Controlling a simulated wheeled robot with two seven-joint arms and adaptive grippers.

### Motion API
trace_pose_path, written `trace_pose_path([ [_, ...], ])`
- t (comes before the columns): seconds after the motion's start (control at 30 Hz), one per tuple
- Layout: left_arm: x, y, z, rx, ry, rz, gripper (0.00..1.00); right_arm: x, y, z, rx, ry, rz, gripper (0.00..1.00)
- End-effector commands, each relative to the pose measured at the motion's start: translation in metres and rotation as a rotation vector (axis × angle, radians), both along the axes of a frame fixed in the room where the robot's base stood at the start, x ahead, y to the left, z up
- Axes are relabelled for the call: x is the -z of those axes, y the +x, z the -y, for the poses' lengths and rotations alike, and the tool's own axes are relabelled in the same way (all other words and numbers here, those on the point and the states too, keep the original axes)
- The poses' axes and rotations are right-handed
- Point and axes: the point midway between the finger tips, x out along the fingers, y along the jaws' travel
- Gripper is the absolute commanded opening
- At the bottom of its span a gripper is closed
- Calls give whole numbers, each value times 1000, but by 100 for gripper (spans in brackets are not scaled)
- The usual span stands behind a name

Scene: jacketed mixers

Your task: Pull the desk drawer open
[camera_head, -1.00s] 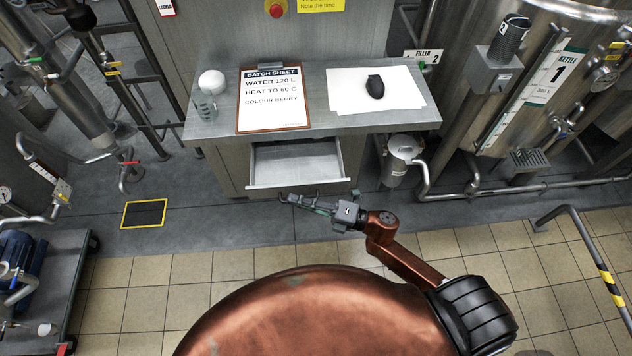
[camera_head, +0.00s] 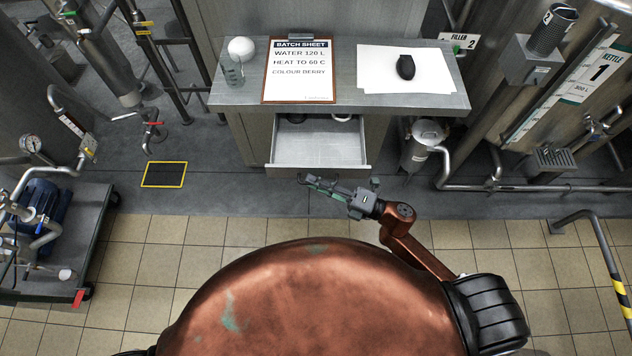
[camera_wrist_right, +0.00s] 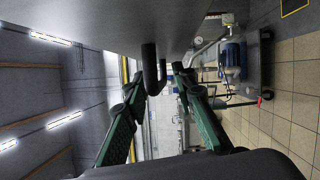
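The desk drawer (camera_head: 318,150) is partly open under the desk top, its pale inside showing. My right gripper (camera_head: 306,181) is at the drawer's front, coming in from the right. In the right wrist view the dark drawer handle (camera_wrist_right: 151,70) stands out from the grey drawer front (camera_wrist_right: 150,18). The green fingers of my right gripper (camera_wrist_right: 157,75) lie on either side of the handle. They are apart, with a gap showing between the handle and the right-hand finger; contact with the other is unclear. My left gripper is out of view.
The desk (camera_head: 390,102) carries a batch sheet clipboard (camera_head: 299,90), a white ball (camera_head: 241,48), a clear beaker (camera_head: 233,73) and a dark object (camera_head: 405,67) on white paper. A metal canister (camera_head: 418,148) stands right of the desk. Tiled floor in front is clear.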

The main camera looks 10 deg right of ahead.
Motion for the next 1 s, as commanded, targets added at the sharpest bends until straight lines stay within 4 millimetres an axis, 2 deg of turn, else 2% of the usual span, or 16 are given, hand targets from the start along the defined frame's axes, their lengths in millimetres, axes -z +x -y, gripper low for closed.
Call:
trace_pose_path([
  [0.23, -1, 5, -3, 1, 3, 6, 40, 1, -1, 2, 1, -1, -1, 25],
  [0.37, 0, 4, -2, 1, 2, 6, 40, 2, -7, 11, 2, -2, -4, 25],
  [0.8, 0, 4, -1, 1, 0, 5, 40, 8, -56, 80, 2, -1, -3, 25],
  [1.0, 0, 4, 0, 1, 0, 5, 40, 9, -67, 96, 1, -1, -1, 25],
])
